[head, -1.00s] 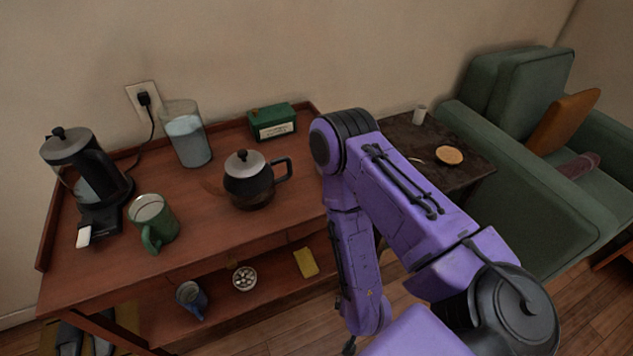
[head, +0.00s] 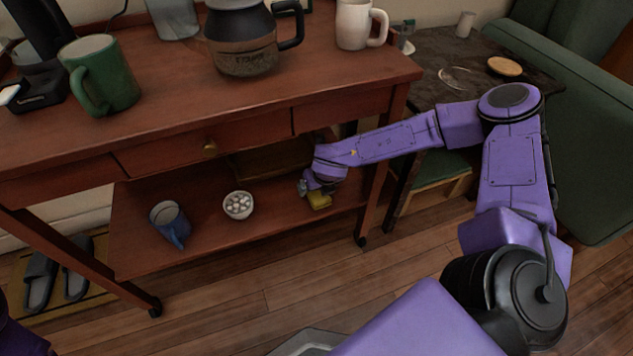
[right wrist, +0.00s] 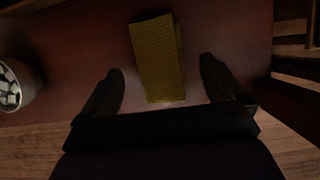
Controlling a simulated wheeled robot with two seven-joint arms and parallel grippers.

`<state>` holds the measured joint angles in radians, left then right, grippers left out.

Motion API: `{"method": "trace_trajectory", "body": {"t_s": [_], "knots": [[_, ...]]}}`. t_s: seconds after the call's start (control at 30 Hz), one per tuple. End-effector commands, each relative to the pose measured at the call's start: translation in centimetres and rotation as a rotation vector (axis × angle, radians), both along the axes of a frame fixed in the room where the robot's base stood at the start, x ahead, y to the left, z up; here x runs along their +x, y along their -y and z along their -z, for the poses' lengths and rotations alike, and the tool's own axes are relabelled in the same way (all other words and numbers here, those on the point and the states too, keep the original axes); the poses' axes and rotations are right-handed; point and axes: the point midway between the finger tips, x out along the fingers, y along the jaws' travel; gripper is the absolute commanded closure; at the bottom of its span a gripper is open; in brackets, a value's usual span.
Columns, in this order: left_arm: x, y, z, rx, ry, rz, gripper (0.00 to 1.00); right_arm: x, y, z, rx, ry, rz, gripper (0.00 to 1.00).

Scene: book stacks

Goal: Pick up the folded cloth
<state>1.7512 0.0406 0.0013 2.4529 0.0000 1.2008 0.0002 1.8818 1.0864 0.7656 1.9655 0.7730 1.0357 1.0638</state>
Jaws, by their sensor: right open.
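The folded cloth (head: 319,200) is yellow and lies on the lower shelf of the wooden cart, toward its right end. In the right wrist view the cloth (right wrist: 157,58) lies flat, a narrow rectangle with its near end between my fingertips. My right gripper (head: 310,187) is at the cloth, reaching in under the cart top, and hides part of it in the head view. In the right wrist view my right gripper (right wrist: 162,80) is open, one finger on each side of the cloth with gaps visible. My left gripper is not in view.
On the lower shelf (head: 275,220) stand a bowl of white pieces (head: 238,205) and a blue mug (head: 170,224), left of the cloth. The cart's drawer front (head: 210,148) overhangs the shelf. A cart leg (head: 370,195) stands close on the right. Slippers (head: 55,280) lie at lower left.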

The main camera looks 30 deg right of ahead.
Motion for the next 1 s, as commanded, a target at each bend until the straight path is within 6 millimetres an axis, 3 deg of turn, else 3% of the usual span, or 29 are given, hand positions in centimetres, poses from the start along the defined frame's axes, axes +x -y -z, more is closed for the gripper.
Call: {"method": "trace_trajectory", "body": {"t_s": [0.03, 0.1, 0.33, 0.5, 0.53, 0.63, 0.67, 1.0], "knots": [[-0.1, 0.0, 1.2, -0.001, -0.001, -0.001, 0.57, 0.2, 0.1, 1.7, -0.002, -0.002, 0.000, 0.04], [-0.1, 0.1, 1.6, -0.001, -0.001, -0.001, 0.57, 0.7, 0.2, 2.6, -0.002, -0.002, -0.001, 0.04], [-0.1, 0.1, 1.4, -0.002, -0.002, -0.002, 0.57, 1.0, 0.2, 2.6, -0.001, 0.000, -0.004, 0.04], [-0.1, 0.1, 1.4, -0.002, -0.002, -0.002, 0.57, 0.9, 0.2, 2.6, -0.002, -0.001, -0.003, 0.60], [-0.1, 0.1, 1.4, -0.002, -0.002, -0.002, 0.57, 0.9, 0.2, 2.6, -0.002, -0.001, -0.003, 0.63], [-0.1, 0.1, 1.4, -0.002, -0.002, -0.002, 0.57, 0.9, 0.2, 2.6, -0.002, 0.000, -0.002, 0.64], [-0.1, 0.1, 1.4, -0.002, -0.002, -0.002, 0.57, 0.9, 0.2, 2.6, -0.002, 0.000, -0.002, 0.68], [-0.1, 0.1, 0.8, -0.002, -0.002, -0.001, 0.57, 0.9, 0.3, 1.7, -0.002, 0.000, -0.002, 0.68]]}}
